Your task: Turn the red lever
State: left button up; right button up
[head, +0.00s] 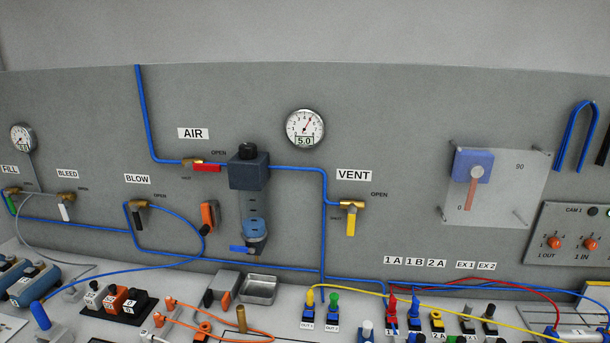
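A red lever (207,168) sits on a brass valve (190,162) in the blue air line, below the AIR label (193,133). The lever lies horizontal, along the pipe, on the side of the small OPEN mark. A dark filter unit (249,172) with a clear bowl is just to its right. A salmon-coloured pointer (471,193) on a blue block stands nearly upright on a clear plate at the right, with 0 and 90 marks. Neither of my grippers shows in the head view, and nothing covers the red lever.
A yellow VENT handle (351,221) hangs down, as does a white BLEED handle (66,212). A gauge (305,127) reads 5.0. The bench in front holds several coloured fittings, an empty metal tray (259,288) and loose hoses. The panel above the air line is mostly bare.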

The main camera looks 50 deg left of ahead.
aim_at(189, 166)
jog(key=u, duration=2.2)
jog(key=j, duration=0.1)
